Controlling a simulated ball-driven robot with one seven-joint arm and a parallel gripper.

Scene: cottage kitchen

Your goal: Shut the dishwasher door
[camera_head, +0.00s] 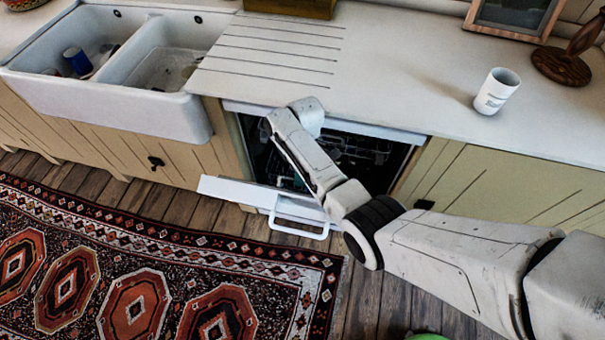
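The dishwasher (372,160) is built in under the worktop, and its dark inside with racks shows. Its white door (228,191) is open, folded outward and down, with its upper edge well out from the opening. A white bar handle (300,233) sits on the door's outer side. My arm reaches in from the lower right, and its forearm crosses over the door and the opening. The far end of the arm is close to the worktop's front edge. My gripper's fingers do not show. Part of the door and racks is hidden behind my arm.
A white double sink (140,98) is at the upper left, and a white mug (496,91) stands on the worktop (400,60) at the right. A patterned rug (150,270) covers the floor at the lower left. A green thing (425,336) shows at the bottom edge.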

